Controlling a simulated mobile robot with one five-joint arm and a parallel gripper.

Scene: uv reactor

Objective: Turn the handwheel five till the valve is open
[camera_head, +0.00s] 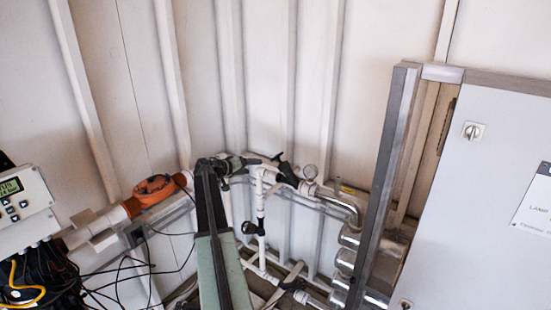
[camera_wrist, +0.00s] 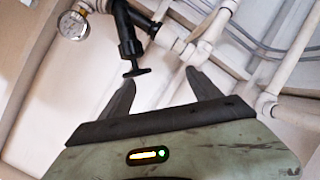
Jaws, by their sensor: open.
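A black valve (camera_wrist: 126,35) with a small black handwheel (camera_wrist: 137,72) on its stem is in the wrist view, just ahead of my jaws. No number is readable on it. My gripper (camera_wrist: 160,76) is open and empty. The handwheel sits close to the left fingertip, and I cannot tell whether they touch. The right finger is well apart from it, near a white pipe. How far the valve is open cannot be seen.
A pressure gauge (camera_head: 310,172) is right of the valve. Another black handwheel (camera_head: 249,228) is lower on the white pipes. An orange fitting (camera_head: 154,187) and a controller box (camera_head: 22,200) are at left. A grey post (camera_head: 385,180) and cabinet (camera_head: 480,200) bound the right.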

